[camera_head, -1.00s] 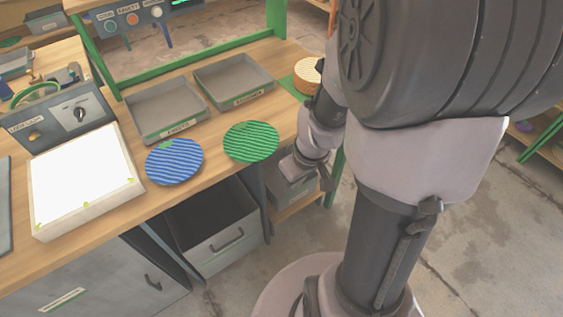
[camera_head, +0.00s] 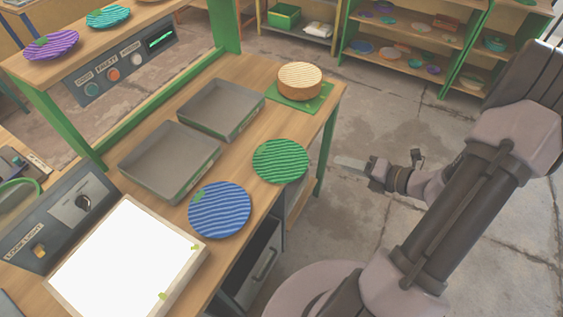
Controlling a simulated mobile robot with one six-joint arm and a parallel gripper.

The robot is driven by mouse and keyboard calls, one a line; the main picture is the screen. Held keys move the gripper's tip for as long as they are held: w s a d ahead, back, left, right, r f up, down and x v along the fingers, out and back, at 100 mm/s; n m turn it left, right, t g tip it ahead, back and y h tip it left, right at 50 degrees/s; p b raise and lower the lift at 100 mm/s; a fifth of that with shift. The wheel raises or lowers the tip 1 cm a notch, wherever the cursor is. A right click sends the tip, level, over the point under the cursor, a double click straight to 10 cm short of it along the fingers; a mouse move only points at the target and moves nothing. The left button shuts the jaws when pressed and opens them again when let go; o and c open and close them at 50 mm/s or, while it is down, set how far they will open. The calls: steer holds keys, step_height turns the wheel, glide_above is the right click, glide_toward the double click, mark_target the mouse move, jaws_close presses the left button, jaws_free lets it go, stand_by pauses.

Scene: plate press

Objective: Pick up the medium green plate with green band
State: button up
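A green ridged plate (camera_head: 281,160) lies flat on the wooden workbench, near its right edge. A green band cannot be told apart on it. A blue ridged plate (camera_head: 219,209) with a small green mark lies to its lower left. My gripper (camera_head: 352,163) is off the bench to the right of the green plate, over the floor in the picture, and points left toward it. They are apart. The fingers are small and seen side-on, so I cannot tell their opening; no plate is in them.
Two grey trays (camera_head: 222,106) (camera_head: 168,160) stand behind the plates. A round tan block (camera_head: 300,80) sits on a green mat. A lit white panel (camera_head: 128,262) is at lower left. Purple (camera_head: 50,45) and teal (camera_head: 108,16) plates lie on the upper shelf.

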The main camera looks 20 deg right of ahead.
mark_target(306, 155)
steer(key=b+x, duration=0.1)
steer(key=x, duration=0.3)
steer(key=b+x, duration=0.2)
steer(key=x, duration=0.3)
steer(key=b+x, duration=0.2)
steer(key=x, duration=0.2)
steer(key=shift+w+a, duration=0.15)
steer(key=shift+a, duration=0.25)
jaws_close()
